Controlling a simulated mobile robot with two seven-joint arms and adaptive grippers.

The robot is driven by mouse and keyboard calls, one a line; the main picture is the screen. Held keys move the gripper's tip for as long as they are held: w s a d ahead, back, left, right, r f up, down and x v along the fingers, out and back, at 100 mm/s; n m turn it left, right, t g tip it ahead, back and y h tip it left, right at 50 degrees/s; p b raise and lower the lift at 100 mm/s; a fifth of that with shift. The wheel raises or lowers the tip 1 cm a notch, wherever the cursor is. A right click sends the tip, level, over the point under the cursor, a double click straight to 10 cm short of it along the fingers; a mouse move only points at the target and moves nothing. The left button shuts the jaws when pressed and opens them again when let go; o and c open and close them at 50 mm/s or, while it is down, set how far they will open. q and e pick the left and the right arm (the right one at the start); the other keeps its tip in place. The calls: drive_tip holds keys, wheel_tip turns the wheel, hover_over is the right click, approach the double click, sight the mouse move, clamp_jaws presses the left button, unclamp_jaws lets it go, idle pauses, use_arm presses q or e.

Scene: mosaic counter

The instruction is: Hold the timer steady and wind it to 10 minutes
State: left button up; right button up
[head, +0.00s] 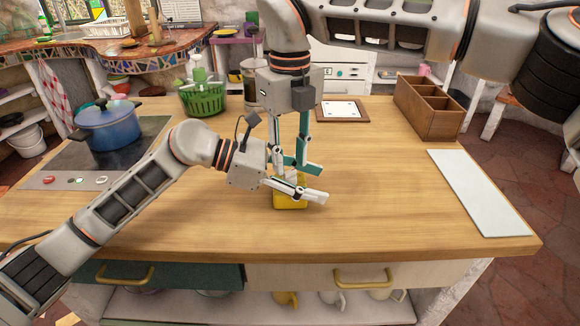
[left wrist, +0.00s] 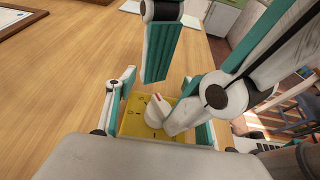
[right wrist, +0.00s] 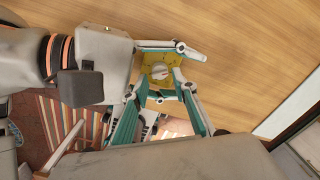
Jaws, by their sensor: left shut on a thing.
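The yellow timer (head: 291,201) stands on the wooden counter near its front middle. My left gripper (head: 300,190) is shut on it, with one finger along each side, as the left wrist view (left wrist: 133,126) also shows. The timer's white knob (left wrist: 154,112) with a red mark faces up; it also shows in the right wrist view (right wrist: 159,71).
A blue pot (head: 108,128) sits on the hob at left. A green basket (head: 204,98), a framed board (head: 342,110) and a wooden divided box (head: 428,107) stand toward the back. A pale board (head: 477,190) lies at right. The counter around the timer is clear.

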sight(290, 171)
wheel_tip(290, 171, up, 9)
drive_tip(key=shift+f, duration=0.2)
idle(0.4)
wheel_tip(290, 171, down, 12)
drive_tip(key=n, duration=1.8)
drive_tip(key=shift+n, duration=0.4)
clamp_jaws()
